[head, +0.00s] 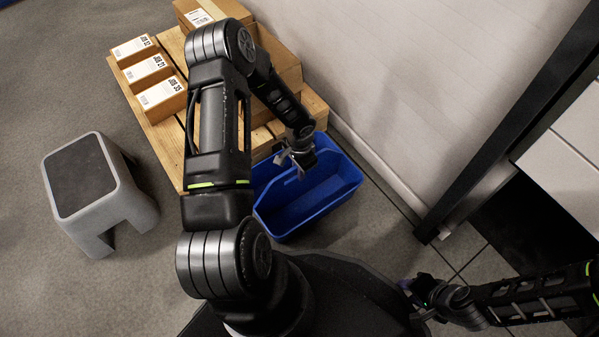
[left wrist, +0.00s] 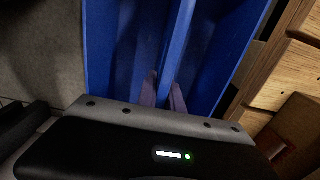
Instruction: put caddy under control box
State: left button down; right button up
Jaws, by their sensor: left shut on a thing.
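The caddy is a blue open bin (head: 318,192) beside the wooden pallet in the head view. I cannot tell if it touches the floor. My left gripper (head: 299,168) is over its far-left part. In the left wrist view, the left fingers (left wrist: 163,92) are shut on the central blue bar of the caddy (left wrist: 110,60), one on each side. My right gripper (head: 416,298) is low at the lower right, apart from the caddy; its jaws are too small and dark to judge. I cannot make out a control box for certain.
The wooden pallet (head: 160,132) carries several cardboard boxes with white labels (head: 160,97). A grey step stool (head: 95,190) stands at left. A pale wall (head: 380,80) runs behind, with a black post (head: 510,125) and white panels (head: 565,165) at right. Floor right of the stool is clear.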

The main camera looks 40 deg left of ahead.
pick_arm(q)
jog(key=shift+f, duration=0.1)
jog(key=c, duration=1.5)
grip_release()
jog(key=shift+r, duration=0.2)
notch_tip(320, 180, up, 12)
jog(key=p, duration=0.5)
jog(key=shift+p, duration=0.35)
